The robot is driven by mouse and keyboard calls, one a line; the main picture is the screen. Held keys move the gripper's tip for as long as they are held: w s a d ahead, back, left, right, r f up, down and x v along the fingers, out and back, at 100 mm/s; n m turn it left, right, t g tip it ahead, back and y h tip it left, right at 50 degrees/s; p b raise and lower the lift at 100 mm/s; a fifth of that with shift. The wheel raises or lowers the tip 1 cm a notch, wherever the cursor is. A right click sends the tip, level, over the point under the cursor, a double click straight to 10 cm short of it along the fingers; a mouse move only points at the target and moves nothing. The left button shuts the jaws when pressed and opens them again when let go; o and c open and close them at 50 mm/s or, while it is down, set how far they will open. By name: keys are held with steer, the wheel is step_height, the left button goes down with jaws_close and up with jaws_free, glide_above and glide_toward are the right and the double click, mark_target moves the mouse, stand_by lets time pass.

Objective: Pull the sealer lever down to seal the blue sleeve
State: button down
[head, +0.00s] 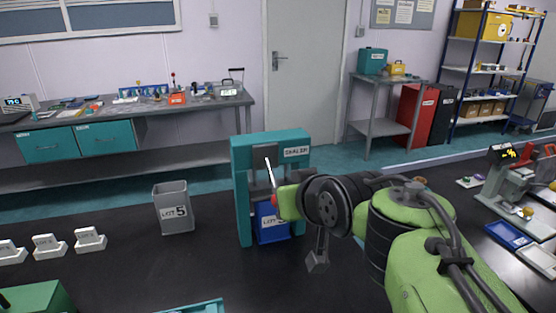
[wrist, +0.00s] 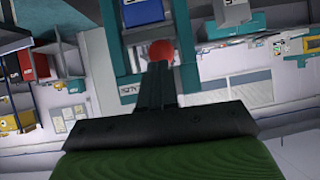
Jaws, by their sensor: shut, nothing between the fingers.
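The teal sealer (head: 242,190) stands on the black bench in the head view. Its pale lever rod (head: 269,170) slopes down its front, with a red knob (head: 274,201) at the low end beside my green hand. In the head view the fingers are hidden.
A grey bin (head: 174,208) marked 5 stands left of the sealer. Several small white holders (head: 50,246) sit further left. The bench between bin and holders is clear.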

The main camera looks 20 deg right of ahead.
steer(key=shift+w+f+b, duration=0.1)
steer(key=shift+f+b, duration=0.45)
steer(key=shift+b, duration=0.05)
